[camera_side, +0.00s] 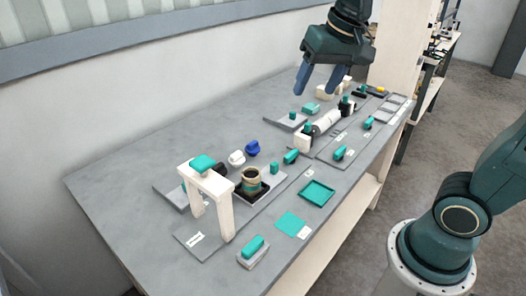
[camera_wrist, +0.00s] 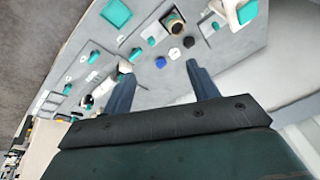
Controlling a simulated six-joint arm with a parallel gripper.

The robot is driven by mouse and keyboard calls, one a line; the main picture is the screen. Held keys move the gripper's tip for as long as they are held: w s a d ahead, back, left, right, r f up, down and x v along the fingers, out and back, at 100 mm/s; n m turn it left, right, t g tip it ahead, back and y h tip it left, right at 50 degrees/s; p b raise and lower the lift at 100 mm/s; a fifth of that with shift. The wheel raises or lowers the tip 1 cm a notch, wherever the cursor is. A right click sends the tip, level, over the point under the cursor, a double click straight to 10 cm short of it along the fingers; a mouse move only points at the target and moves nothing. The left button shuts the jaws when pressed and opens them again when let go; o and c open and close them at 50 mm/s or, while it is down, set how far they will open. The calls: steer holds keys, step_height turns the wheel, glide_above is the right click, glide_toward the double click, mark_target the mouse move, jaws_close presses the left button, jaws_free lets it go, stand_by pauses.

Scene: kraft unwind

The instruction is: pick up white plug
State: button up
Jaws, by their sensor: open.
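The white plug (camera_side: 237,158) lies on the grey table between a dark plug (camera_side: 218,168) and a blue plug (camera_side: 253,147). In the wrist view the white plug (camera_wrist: 174,54) shows just beyond the fingertips, between the other two plugs. My gripper (camera_side: 317,88) is open and empty, with its fingers pointing down. It is high above the far part of the table, to the right of the white plug in the side view. The fingers (camera_wrist: 163,72) stand apart in the wrist view, with nothing between them.
A white arch with a teal top (camera_side: 203,163) stands left of the plugs. A kraft-coloured roll (camera_side: 251,178) sits on a black base in front of them. A white cylinder (camera_side: 325,122), a teal tray (camera_side: 317,192) and several teal blocks lie to the right. The table's left end is bare.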

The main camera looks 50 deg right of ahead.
steer(key=w+f+m+g, duration=0.1)
steer(key=w+f+m, duration=0.15)
steer(key=w, duration=0.75)
steer(key=m+g, duration=0.3)
steer(key=m, duration=0.7)
glide_above(236, 153)
step_height(236, 153, down, 18)
steer(key=shift+f, duration=0.25)
steer(key=shift+f, duration=4.3)
steer(key=shift+f, duration=0.1)
steer(key=shift+f, duration=2.5)
